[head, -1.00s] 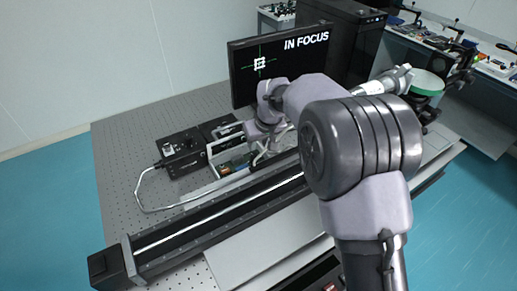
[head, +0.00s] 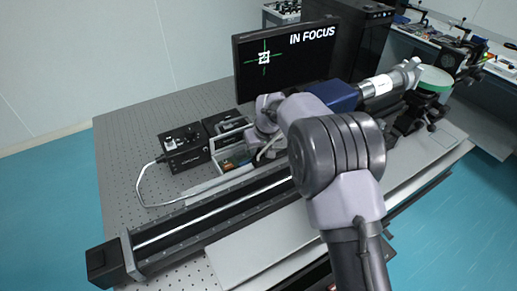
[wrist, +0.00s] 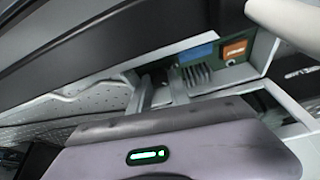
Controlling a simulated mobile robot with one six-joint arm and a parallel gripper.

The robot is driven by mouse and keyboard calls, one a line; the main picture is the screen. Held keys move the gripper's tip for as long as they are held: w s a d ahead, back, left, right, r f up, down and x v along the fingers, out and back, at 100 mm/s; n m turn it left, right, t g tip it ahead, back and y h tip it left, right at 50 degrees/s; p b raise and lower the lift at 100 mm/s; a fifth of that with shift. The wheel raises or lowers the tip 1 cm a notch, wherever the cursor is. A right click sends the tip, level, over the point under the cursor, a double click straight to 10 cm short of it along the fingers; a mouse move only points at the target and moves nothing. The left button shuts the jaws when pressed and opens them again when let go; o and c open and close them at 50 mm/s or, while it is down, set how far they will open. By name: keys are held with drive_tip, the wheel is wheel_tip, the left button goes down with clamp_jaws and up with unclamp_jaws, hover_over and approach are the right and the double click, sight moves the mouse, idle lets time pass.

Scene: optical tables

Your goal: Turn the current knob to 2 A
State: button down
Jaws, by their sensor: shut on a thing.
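An open-topped grey-white unit stands on the optical table, with a blue part, an orange part (wrist: 235,50) and a dark finned heat sink (wrist: 196,75) inside; in the head view its frame (head: 230,142) is partly behind my arm. My gripper (wrist: 157,88) reaches to the near side of this unit, its two grey fingers close about a small dark piece, which seems to be the current knob (wrist: 158,75). The fingers hide most of it, and no scale or pointer is readable. In the head view my gripper is largely hidden by the arm.
A black box with knobs and a cable (head: 183,146) stands left of the open unit. A long black rail (head: 200,225) runs along the front. A monitor (head: 285,65) behind reads IN FOCUS. The table's left part is clear.

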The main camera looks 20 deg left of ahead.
drive_tip(key=shift+a+m+h, duration=0.1)
drive_tip(key=shift+m+h, duration=0.2)
drive_tip(key=shift+m, duration=0.5)
drive_tip(key=shift+m+t+h, duration=0.3)
drive_tip(key=shift+m+t, duration=0.1)
drive_tip(key=shift+m, duration=1.1)
drive_tip(key=c, duration=1.5)
unclamp_jaws()
drive_tip(key=p+v, duration=0.4)
drive_tip(key=v, duration=1.3)
drive_tip(key=shift+s+a+r, duration=0.15)
drive_tip(key=shift+s+a, duration=0.05)
drive_tip(key=shift+s, duration=0.1)
